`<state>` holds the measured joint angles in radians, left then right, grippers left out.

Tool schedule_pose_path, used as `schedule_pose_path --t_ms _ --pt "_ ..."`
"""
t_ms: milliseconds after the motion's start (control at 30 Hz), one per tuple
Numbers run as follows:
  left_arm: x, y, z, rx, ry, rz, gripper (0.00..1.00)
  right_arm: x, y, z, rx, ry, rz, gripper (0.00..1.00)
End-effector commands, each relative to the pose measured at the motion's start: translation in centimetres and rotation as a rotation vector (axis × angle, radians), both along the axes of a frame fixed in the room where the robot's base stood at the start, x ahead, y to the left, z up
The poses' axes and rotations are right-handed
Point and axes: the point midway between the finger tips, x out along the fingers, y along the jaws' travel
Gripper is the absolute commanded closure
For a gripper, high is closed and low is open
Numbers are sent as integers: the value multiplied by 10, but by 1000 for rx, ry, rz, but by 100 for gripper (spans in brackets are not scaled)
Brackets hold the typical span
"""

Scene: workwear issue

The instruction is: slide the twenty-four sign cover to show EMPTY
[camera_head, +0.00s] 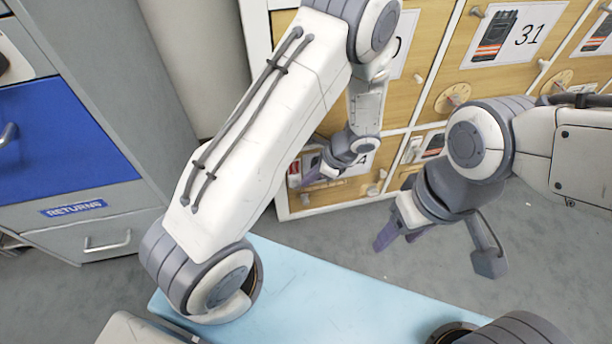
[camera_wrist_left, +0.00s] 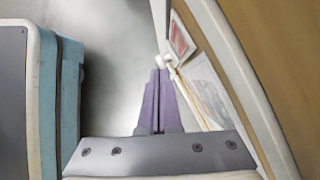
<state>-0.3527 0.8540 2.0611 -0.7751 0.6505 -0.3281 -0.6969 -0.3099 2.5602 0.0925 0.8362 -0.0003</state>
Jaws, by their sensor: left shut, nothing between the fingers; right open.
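A white number card (camera_head: 363,163) with a visible "4" is on a low wooden door behind my left gripper; its other digit is hidden. A small red patch (camera_head: 294,170) shows left of that gripper. My left gripper (camera_head: 311,178) is shut and empty in front of the card. In the left wrist view its purple fingers (camera_wrist_left: 158,84) are together beside a small white knob (camera_wrist_left: 170,62). A red-marked panel (camera_wrist_left: 181,38) and a pale card (camera_wrist_left: 205,88) lie beyond. I cannot read EMPTY anywhere. My right gripper (camera_head: 393,235) is open and empty over the floor.
Wooden locker doors with knobs and cards, one reading 31 (camera_head: 514,34), fill the back right. A grey cabinet with a RETURNS label (camera_head: 73,208) and blue panel (camera_head: 60,140) stands left. A light blue surface (camera_head: 320,295) is in front; grey floor (camera_head: 345,240) lies between.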

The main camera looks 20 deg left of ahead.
Motion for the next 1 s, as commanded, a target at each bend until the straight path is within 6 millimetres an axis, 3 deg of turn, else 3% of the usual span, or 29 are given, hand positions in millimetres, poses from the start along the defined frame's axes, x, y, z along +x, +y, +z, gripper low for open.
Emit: schedule_pose_path --t_ms 33,100,433,633,1000 --pt "1 -3 17 0 -1 0 100 0 0 18 0 0 0 43" --pt "1 -7 28 1 -3 4 100 0 0 30 1 -1 0 43" --pt "8 -42 89 2 -4 4 100 0 0 68 0 0 0 43" --pt "9 -51 103 2 -3 5 100 0 0 75 0 0 0 43" --pt "9 -53 104 2 -3 5 100 0 0 75 0 0 0 43"
